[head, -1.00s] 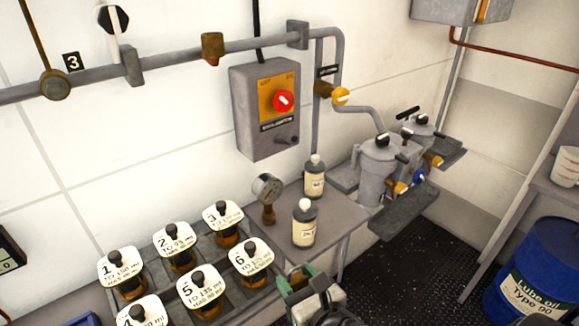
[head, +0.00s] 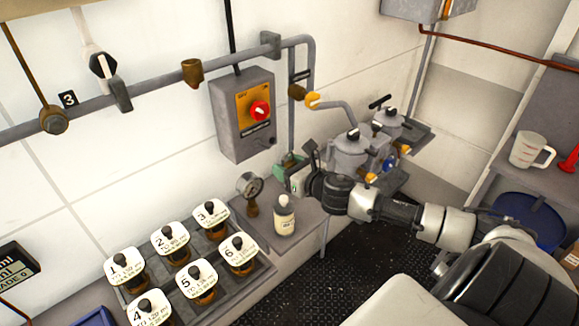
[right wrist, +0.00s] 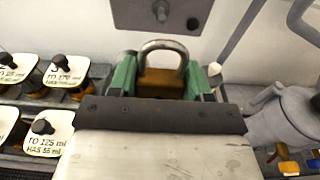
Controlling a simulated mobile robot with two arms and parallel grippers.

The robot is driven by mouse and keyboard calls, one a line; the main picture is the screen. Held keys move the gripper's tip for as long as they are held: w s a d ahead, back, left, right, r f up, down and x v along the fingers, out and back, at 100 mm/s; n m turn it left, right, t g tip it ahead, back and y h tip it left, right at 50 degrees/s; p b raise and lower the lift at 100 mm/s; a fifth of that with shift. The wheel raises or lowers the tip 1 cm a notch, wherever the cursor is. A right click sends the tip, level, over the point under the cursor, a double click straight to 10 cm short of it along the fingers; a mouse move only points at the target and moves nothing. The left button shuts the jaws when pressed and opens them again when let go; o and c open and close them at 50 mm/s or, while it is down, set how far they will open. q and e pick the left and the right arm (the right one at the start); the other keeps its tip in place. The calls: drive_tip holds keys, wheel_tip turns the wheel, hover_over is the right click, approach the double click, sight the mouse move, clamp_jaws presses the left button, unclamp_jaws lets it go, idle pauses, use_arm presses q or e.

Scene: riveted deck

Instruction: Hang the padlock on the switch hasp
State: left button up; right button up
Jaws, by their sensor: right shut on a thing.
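The grey switch box (head: 243,115) is on the wall, with a red knob (head: 259,111) on a yellow plate. My right gripper (head: 288,166) is below and slightly right of the box. In the right wrist view its green fingers (right wrist: 160,78) are shut on the padlock (right wrist: 162,82), a brass body with its silver shackle pointing up. The shackle looks apart from the box. My left gripper is not in view.
Several numbered white-topped jars (head: 168,240) fill a rack at left. Grey filter housings (head: 350,150) stand to the right, close to my arm.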

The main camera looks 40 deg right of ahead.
sight(258, 152)
drive_tip(key=shift+w, duration=0.6)
drive_tip(key=shift+w+a+f, duration=0.1)
drive_tip(key=shift+w, duration=1)
drive_tip(key=shift+w+a+f, duration=0.1)
drive_tip(key=shift+w+a, duration=0.05)
drive_tip(key=shift+w, duration=0.9)
drive_tip(key=shift+w+a+f, duration=0.1)
drive_tip(key=shift+w, duration=1)
drive_tip(key=shift+w+f+b, duration=0.45)
drive_tip(key=shift+w+f, duration=0.2)
drive_tip(key=o, duration=1)
